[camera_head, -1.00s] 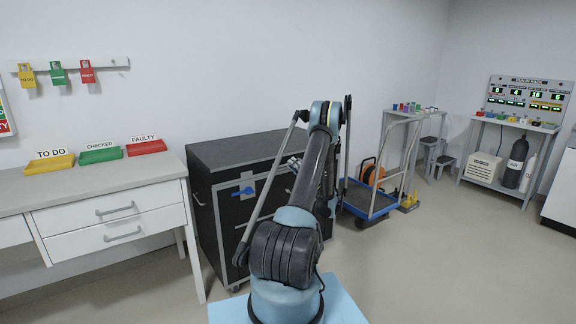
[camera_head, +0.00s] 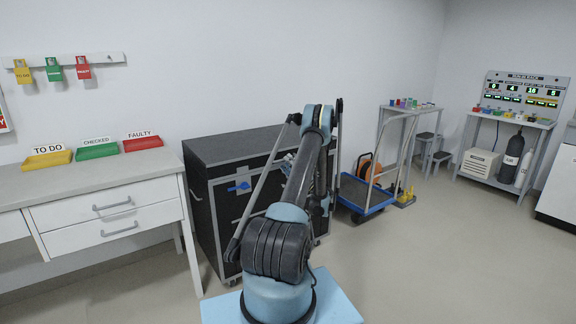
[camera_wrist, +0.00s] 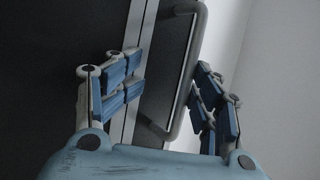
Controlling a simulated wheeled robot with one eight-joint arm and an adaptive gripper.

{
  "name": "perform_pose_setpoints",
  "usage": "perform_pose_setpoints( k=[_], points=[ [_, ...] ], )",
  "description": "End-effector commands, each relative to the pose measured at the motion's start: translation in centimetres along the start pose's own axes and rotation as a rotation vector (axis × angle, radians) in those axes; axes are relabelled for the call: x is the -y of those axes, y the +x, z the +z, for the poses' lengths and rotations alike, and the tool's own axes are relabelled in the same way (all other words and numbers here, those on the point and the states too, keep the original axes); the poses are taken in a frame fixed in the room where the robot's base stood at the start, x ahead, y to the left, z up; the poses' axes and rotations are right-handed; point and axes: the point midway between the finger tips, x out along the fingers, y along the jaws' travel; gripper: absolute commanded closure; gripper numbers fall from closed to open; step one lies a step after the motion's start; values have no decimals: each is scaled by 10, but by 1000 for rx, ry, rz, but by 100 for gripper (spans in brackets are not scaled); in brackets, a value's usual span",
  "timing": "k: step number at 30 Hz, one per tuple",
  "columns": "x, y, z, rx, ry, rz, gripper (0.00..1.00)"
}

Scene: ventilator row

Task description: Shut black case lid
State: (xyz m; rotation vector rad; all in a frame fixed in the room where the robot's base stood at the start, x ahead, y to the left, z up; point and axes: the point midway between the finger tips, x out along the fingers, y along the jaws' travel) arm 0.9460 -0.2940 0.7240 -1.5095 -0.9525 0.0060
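The black case (camera_head: 205,220) with grey metal edges stands on castors in the middle of the head view, behind my arm. Its dark lid (camera_head: 240,146) looks flat and level on top; I cannot tell whether a gap is left at the seam. A blue latch (camera_head: 238,187) shows on the front. In the wrist view, my gripper (camera_wrist: 165,92) is open, its blue-padded fingers on either side of a grey bar handle (camera_wrist: 192,65) beside a dark panel with metal trim. Contact with the handle is unclear. My arm hides part of the case front and the fingertips.
A white drawer bench (camera_head: 105,215) with yellow, green and red trays stands close on the left. A blue platform trolley (camera_head: 367,195) with a rail stands right of the case. Open floor (camera_head: 440,270) lies at the front right.

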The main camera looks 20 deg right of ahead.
Motion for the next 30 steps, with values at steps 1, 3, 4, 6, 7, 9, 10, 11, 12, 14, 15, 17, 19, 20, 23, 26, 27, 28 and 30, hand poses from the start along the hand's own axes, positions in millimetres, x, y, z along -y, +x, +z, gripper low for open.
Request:
perform_pose_setpoints(
  k=[1, 3, 4, 6, 7, 9, 10, 11, 12, 14, 15, 17, 19, 20, 23, 26, 27, 28, 30],
  points=[
    [-1, 0, -1, -2, -3, 9, 59],
    [4, -1, -1, -3, -6, 5, 62],
    [6, -1, -1, -3, -6, 4, 65],
    [9, -1, -1, -4, -8, 2, 70],
    [10, -1, -1, -4, -8, 1, 70],
    [12, -1, -1, -4, -9, 0, 70],
    [12, -1, -1, -4, -9, -1, 70],
    [13, -1, -1, -3, -9, -1, 70],
    [13, -1, -1, -3, -9, -2, 70],
    [14, -1, 0, -3, -9, -2, 70],
    [14, -1, 0, -3, -9, -3, 70],
    [14, 0, 0, -3, -9, -3, 70],
    [14, 0, 0, -3, -9, -4, 70],
    [14, 0, 0, -3, -9, -4, 70],
    [14, -1, 0, -3, -9, -4, 70],
    [14, -6, 0, -3, -10, -4, 70],
    [14, -11, 0, -3, -10, -4, 70],
    [14, -14, 0, -4, -11, -4, 70],
    [14, -25, 0, -4, -11, -4, 70]
  ],
)
